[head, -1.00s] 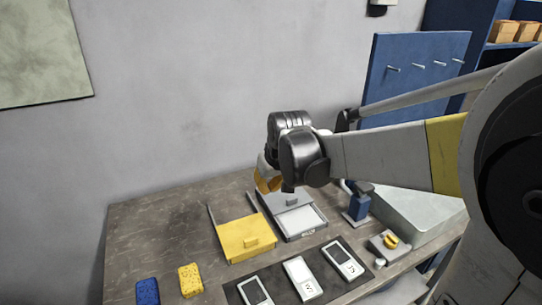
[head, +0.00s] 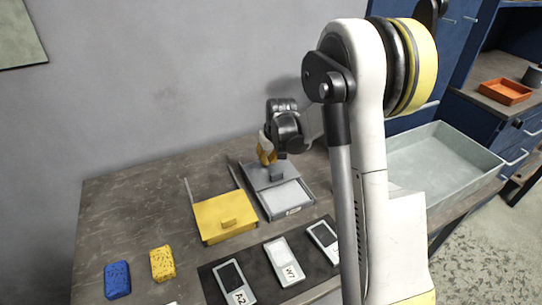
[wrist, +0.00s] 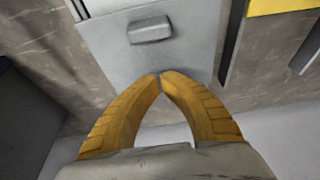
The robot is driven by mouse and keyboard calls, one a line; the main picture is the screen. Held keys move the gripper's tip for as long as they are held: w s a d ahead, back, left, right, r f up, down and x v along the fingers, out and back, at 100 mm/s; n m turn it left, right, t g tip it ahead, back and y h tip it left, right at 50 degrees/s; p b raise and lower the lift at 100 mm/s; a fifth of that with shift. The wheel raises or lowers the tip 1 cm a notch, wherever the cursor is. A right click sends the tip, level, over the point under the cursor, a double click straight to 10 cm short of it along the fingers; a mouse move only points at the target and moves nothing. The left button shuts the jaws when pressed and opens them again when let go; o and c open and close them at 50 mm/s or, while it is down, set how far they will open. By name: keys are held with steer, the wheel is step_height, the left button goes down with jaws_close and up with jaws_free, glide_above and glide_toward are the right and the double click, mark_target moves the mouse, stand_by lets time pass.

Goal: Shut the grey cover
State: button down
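The grey cover (head: 262,176) is a flat plate with a small block handle (head: 277,173). It lies over the back part of a grey box, and the front part (head: 287,197) is uncovered and shows a pale inside. My gripper (head: 266,158) is at the back of the cover, behind the handle. In the wrist view the cover (wrist: 190,50) and its handle (wrist: 150,29) are ahead of my gripper (wrist: 160,77). The two yellow fingertips meet with nothing between them. I cannot tell whether they touch the cover.
A yellow-covered box (head: 222,218) stands left of the grey one. Devices lie on a dark mat (head: 262,262) in front. Blue (head: 117,280) and yellow (head: 163,263) sponges lie at front left. A large grey tray (head: 440,150) is at right. The wall is close behind.

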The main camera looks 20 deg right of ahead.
mark_target(274, 167)
steer(key=shift+s+f+b, duration=0.1)
steer(key=shift+s+b, duration=0.3)
steer(key=shift+s, duration=1.55)
steer(key=shift+s, duration=0.1)
steer(key=s, duration=1.1)
steer(key=v, duration=1.2)
steer(key=s+a+r+t, duration=0.3)
steer(key=s+a+r, duration=0.1)
steer(key=s+a, duration=0.6)
steer(key=shift+a, duration=0.9)
